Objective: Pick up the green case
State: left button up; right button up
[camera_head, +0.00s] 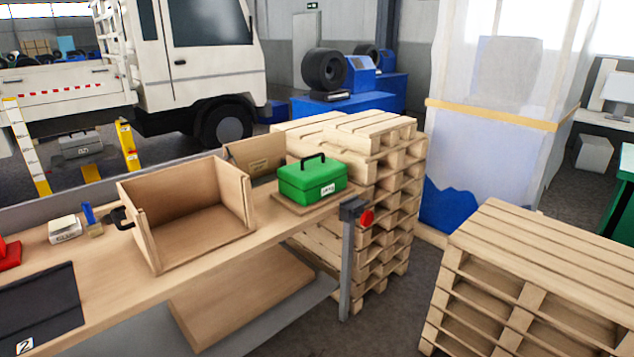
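The green case (313,181) stands upright near the right end of the wooden workbench (225,263). It has a black handle on its lid and a small white label on its front. It rests on a thin brown board (292,208). Nothing touches its handle. Neither of my grippers shows in the head view.
An open wooden box (200,222) stands left of the case, with a brown panel (257,157) behind. A post with a red knob (367,217) is at the bench's right corner. Pallet stacks (395,170) stand behind and at right (545,250). Small items lie at left.

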aim_at(307, 181)
jog(key=z, duration=0.65)
jog(key=i, duration=0.65)
jog(key=z, duration=0.65)
